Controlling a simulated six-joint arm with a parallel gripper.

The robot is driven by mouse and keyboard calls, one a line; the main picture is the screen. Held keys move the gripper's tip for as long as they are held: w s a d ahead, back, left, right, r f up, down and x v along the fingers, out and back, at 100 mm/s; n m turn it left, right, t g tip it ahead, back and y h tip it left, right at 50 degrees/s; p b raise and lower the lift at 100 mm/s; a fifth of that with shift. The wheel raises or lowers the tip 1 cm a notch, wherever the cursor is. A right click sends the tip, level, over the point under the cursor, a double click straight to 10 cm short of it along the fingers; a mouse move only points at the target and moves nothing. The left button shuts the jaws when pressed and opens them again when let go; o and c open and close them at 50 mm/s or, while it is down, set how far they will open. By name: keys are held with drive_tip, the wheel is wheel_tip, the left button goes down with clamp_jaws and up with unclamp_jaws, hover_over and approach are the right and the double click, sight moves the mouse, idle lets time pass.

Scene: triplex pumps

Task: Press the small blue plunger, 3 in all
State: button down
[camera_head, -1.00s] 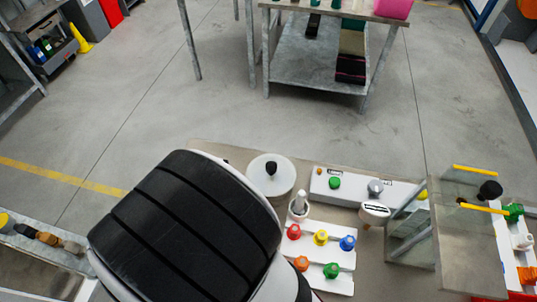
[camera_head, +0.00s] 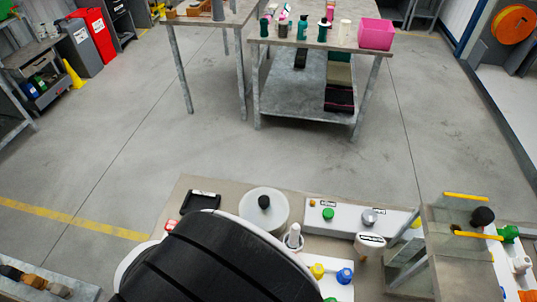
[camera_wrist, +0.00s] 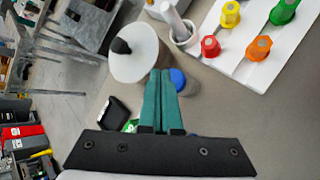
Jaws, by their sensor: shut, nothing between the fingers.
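A small round blue top (camera_wrist: 178,79) shows right beside my fingertips in the wrist view, partly hidden by them; it seems to sit on a short greyish body. I cannot tell if the fingers touch it. My gripper (camera_wrist: 160,73) is shut and empty, with two teal fingers together. In the head view my arm hides the gripper and that blue top. Another blue knob (camera_head: 345,276) stands on the white board (camera_head: 340,292) at the lower right, beside a yellow knob (camera_head: 317,271).
Beside the fingers are a white round lid with a black knob (camera_wrist: 137,52) and a mortar with pestle (camera_wrist: 183,32). A black tray (camera_head: 201,201) lies at the bench's back left. A clear-sided stand (camera_head: 455,235) rises at right. Red (camera_wrist: 210,46) and orange (camera_wrist: 258,47) knobs stand close.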

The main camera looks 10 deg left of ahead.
drive_tip(key=shift+r, duration=2.5)
drive_tip(key=shift+r, duration=0.1)
idle(0.6)
wheel_tip(320, 180, up, 4)
drive_tip(key=shift+f, duration=0.15)
drive_tip(key=shift+f, duration=4.45)
drive_tip(key=shift+f, duration=0.15)
drive_tip(key=shift+f, duration=0.25)
